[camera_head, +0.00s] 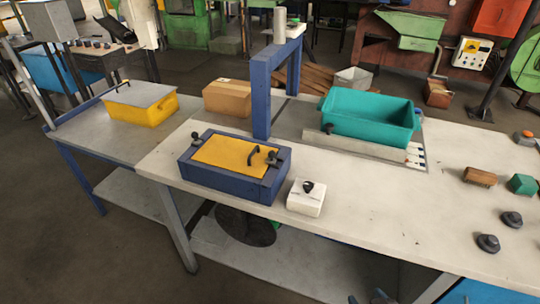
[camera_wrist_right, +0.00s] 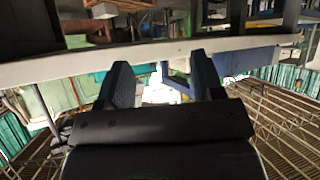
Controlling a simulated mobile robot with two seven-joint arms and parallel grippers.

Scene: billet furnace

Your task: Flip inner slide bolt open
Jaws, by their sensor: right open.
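A blue box (camera_head: 228,187) with a yellow lid (camera_head: 222,151) sits near the front edge of the white table. The lid is down and has a black handle (camera_head: 253,154). Dark bolt-like fittings show at the box's left corner (camera_head: 195,138) and right rim (camera_head: 272,158). I cannot tell which is the inner slide bolt or its position. My right gripper's fingertips (camera_head: 368,298) just show at the bottom edge, low and in front of the table, well away from the box. In the right wrist view the right gripper (camera_wrist_right: 161,72) is open and empty. My left gripper is out of view.
A small white box with a black knob (camera_head: 306,197) stands right of the blue box. A blue post frame (camera_head: 261,97), teal bin (camera_head: 368,115) and cardboard box (camera_head: 228,98) stand behind. Dark knobs (camera_head: 488,243) lie at right. The table's front middle is clear.

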